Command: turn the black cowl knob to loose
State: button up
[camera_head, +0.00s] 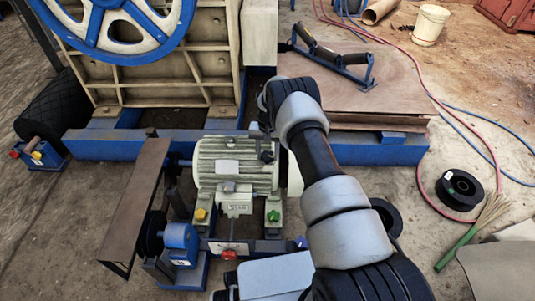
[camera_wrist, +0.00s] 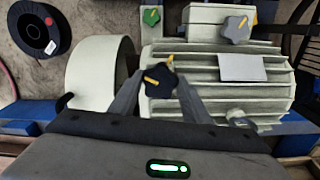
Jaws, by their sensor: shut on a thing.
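The black cowl knob (camera_wrist: 160,78) is a dark lobed knob with yellow marks, between my fingertips in the wrist view. It sits by the end of the finned motor, beside the pale round cowl (camera_wrist: 98,75). My gripper (camera_wrist: 158,88) is shut on the knob, one finger on each side. In the head view my arm reaches down over the right end of the pale motor (camera_head: 235,165), and the gripper is mostly hidden behind the arm. I cannot read any loose or tight lettering.
In the head view a yellow knob (camera_head: 201,214) and a red knob (camera_head: 229,254) stand in front. A black spool (camera_head: 460,189) lies right.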

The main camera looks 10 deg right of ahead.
aim_at(267, 156)
jog(key=o, duration=1)
jog(key=shift+o, duration=0.2)
jog(key=shift+r, duration=0.1)
notch_tip(267, 156, up, 17)
jog(key=p, duration=0.4)
jog(key=shift+r, duration=0.15)
